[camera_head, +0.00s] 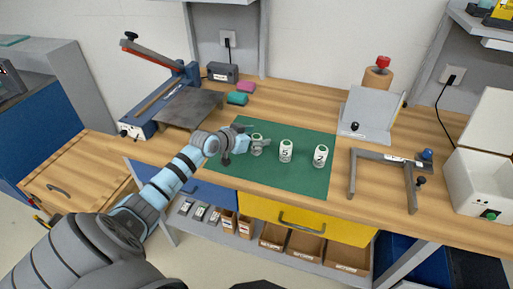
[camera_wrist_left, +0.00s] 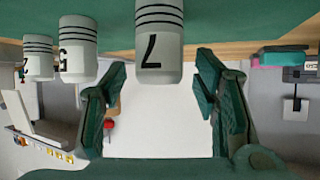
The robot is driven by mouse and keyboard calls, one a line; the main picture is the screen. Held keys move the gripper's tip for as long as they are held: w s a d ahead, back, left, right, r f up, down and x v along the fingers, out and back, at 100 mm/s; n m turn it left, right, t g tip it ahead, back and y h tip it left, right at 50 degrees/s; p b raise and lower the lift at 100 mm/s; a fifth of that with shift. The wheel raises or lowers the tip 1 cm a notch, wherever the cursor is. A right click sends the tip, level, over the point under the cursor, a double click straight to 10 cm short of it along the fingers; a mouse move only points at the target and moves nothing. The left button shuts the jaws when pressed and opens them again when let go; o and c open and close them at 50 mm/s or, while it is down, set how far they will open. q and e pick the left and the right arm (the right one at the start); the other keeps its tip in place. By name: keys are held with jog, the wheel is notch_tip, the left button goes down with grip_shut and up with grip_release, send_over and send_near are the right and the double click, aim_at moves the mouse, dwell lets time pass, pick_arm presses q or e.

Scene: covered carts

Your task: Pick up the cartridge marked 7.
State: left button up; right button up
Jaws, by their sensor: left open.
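The cartridge marked 7 (camera_wrist_left: 160,45) is a pale cylinder with dark bands. It stands on the green mat (camera_head: 300,187), at the left end of a row of three. In the wrist view, which is upside down, it shows between the spread fingers of my left gripper (camera_wrist_left: 162,75), with a gap on each side. In the head view my left gripper (camera_head: 261,146) partly covers this cartridge (camera_head: 256,137) and hides its mark. Two other cartridges, marked 5 (camera_head: 286,151) and 2 (camera_head: 320,156), stand to its right. My right gripper is out of view.
A grey metal frame (camera_head: 383,157) and an upright grey plate (camera_head: 368,110) stand right of the mat. A blue lever device (camera_head: 160,105) stands on the left. Pink (camera_head: 246,86) and teal (camera_head: 237,98) blocks lie behind the mat. The mat's front right is clear.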

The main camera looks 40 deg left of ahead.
pick_arm(q)
jog(key=shift+w+d+f, duration=0.1)
jog(key=shift+w+f, duration=0.1)
jog(key=shift+w, duration=0.1)
jog(key=shift+s, duration=0.1)
grip_shut()
jog(key=shift+r, duration=0.15)
